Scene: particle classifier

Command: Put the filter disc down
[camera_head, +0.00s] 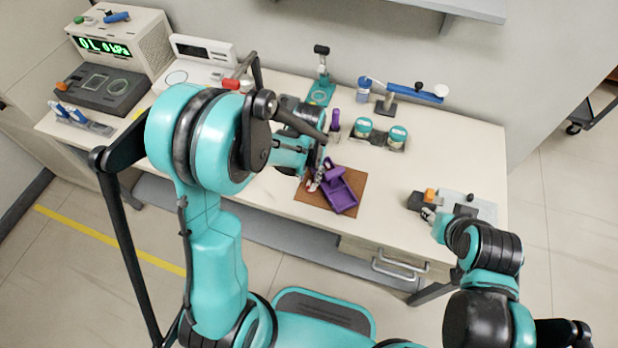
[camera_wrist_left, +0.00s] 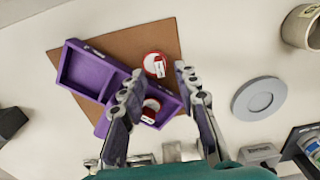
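The purple tray (camera_wrist_left: 87,76) lies on a brown mat (camera_wrist_left: 125,35); it also shows in the head view (camera_head: 345,195). A round red-and-white disc (camera_wrist_left: 155,65) with a white label shows between my left fingertips, beside the tray's edge. A second red-and-white disc (camera_wrist_left: 151,105) shows lower, over the tray, between the fingers. Which one is the filter disc I cannot tell. My left gripper (camera_wrist_left: 159,76) is open, with visible gaps beside the upper disc; it is over the mat in the head view (camera_head: 316,178). My right gripper (camera_head: 432,215) is by the table's right front; its fingers are unclear.
A grey ring-shaped plate (camera_wrist_left: 259,98) lies right of the mat in the wrist view. A holder with two teal-lidded jars (camera_head: 381,135) stands behind the tray. A blue-handled tool on a stand (camera_head: 388,104) is farther back. Clear tabletop lies between mat and right arm.

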